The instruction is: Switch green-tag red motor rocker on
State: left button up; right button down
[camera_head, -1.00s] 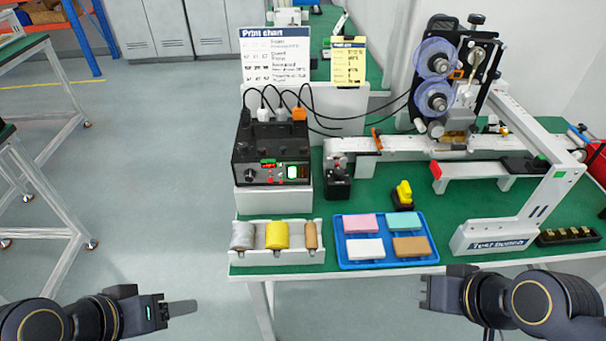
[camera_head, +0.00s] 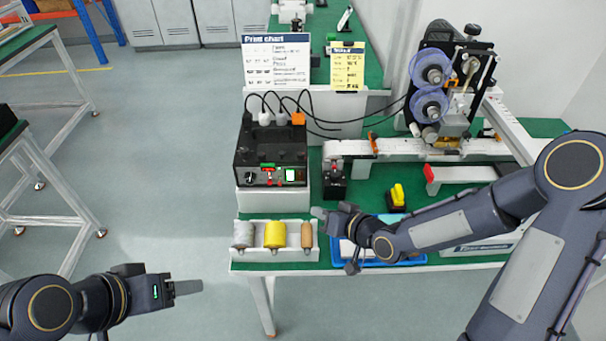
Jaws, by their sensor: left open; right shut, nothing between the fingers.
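A black control box (camera_head: 270,145) stands on a white block at the table's left side, in the head view. Its front panel carries a small green tag (camera_head: 267,165) with a red rocker (camera_head: 268,170) just below it. The rocker's position is too small to tell. My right gripper (camera_head: 318,212) is shut and empty, in front of the box and below it to the right in the picture, apart from the panel. My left gripper (camera_head: 188,288) is open and empty, left of the table's front edge.
A white rack (camera_head: 242,256) holds several rolls at the front left. My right arm partly covers the blue tray (camera_head: 338,263). A small black box (camera_head: 334,187) stands right of the control box, and a yellow-topped switch (camera_head: 397,196) behind the tray.

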aim_at(300, 176)
jog(key=a+t+y, duration=0.1)
jog(key=a+y, duration=0.1)
jog(key=a, duration=0.1)
jog(key=shift+w+a+m+p, duration=0.1)
jog(key=shift+a+m+p, duration=0.25)
jog(key=shift+a+m, duration=0.05)
jog(key=shift+w+f+b, duration=0.1)
jog(key=shift+w+f, duration=0.1)
jog(key=shift+w, duration=1.25)
jog(key=shift+w+f+b, duration=0.1)
jog(key=shift+w+f, duration=0.15)
jog(key=shift+w, duration=1.2)
jog(key=shift+w+f+b, duration=0.1)
jog(key=shift+w+f, duration=0.1)
jog(key=shift+w, duration=1.25)
